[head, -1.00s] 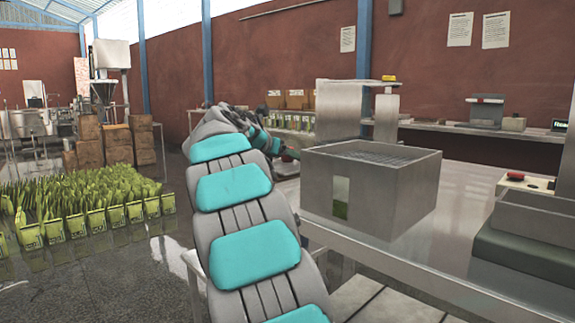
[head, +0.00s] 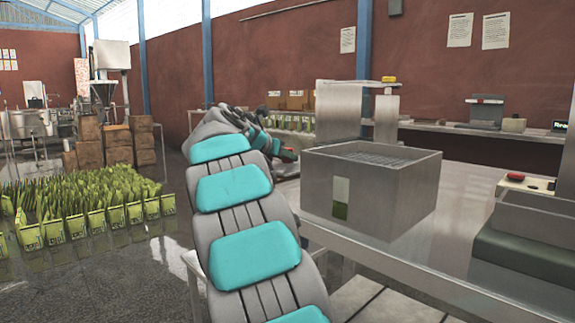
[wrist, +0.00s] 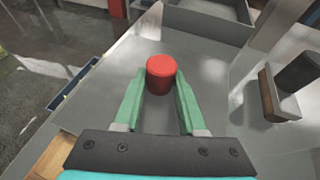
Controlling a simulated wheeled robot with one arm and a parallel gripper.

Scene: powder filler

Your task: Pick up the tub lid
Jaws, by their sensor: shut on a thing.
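The tub lid, a short red round piece (wrist: 160,72), shows in the upper middle of the wrist view. My gripper (wrist: 160,82) has its two green fingers on either side of it and is shut on it. The lid is above the grey metal table top (wrist: 110,95). I cannot tell whether it touches anything beneath it. In the head view my gripper is at the end of my arm, small and partly hidden near the left edge of the table behind the metal box.
An open grey metal box (head: 370,185) with a small window stands on the steel table (head: 460,170), right of my arm. The wrist view shows a dark and brown object (wrist: 282,95) at right. Green pouches (head: 90,205) fill the floor at left.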

